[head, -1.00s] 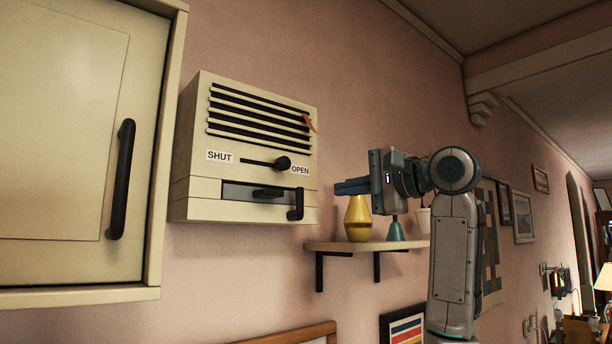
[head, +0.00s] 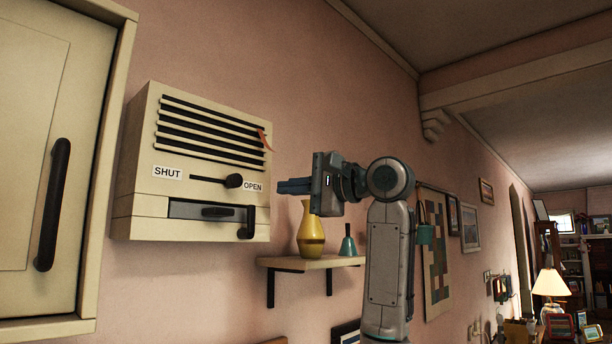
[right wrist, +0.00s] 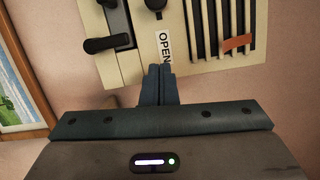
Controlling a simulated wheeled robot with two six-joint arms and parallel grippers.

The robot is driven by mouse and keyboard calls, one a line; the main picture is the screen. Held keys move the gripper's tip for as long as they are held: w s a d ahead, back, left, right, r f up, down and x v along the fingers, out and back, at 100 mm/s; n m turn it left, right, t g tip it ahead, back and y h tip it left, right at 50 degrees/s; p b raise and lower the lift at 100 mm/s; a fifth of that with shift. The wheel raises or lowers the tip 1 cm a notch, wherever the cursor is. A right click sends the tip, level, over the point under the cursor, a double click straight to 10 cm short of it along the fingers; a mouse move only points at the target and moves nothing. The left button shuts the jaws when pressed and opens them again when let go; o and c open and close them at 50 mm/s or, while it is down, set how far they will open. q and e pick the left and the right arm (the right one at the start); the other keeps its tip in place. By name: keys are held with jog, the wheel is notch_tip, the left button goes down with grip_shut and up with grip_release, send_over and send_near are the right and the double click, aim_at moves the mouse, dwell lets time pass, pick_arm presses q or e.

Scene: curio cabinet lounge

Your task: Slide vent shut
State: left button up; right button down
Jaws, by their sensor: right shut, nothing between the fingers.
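The cream vent box (head: 140,150) is on the pink wall at the left in the head view, with dark slats (head: 212,127) across its upper front. Its black slider knob (head: 234,181) is at the right end of its slot, by the OPEN label (head: 253,187). The SHUT label (head: 167,173) is at the slot's left end. My right gripper (head: 280,187) is shut and empty, just right of the box, pointing left at it. In the right wrist view its fingers (right wrist: 158,84) reach near the OPEN label, and the knob (right wrist: 156,4) is at the top edge, apart from them.
Below the slider is a recess with a dark handle (head: 220,212) and a black bracket-like part (head: 247,222). A shelf (head: 310,263) with a yellow vase (head: 310,232) and a teal bell (head: 348,243) is under my right gripper. A cabinet door handle (head: 53,205) is at far left.

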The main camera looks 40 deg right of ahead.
aim_at(232, 181)
jog(key=p+x, duration=0.1)
jog(key=x, duration=0.3)
jog(key=shift+r+p, duration=0.2)
jog(key=shift+p, duration=0.15)
jog(key=a+p, duration=0.1)
jog(key=a, duration=0.3)
jog(key=shift+s+p, duration=0.15)
jog(key=shift+p, duration=0.25)
jog(key=shift+d, duration=0.1)
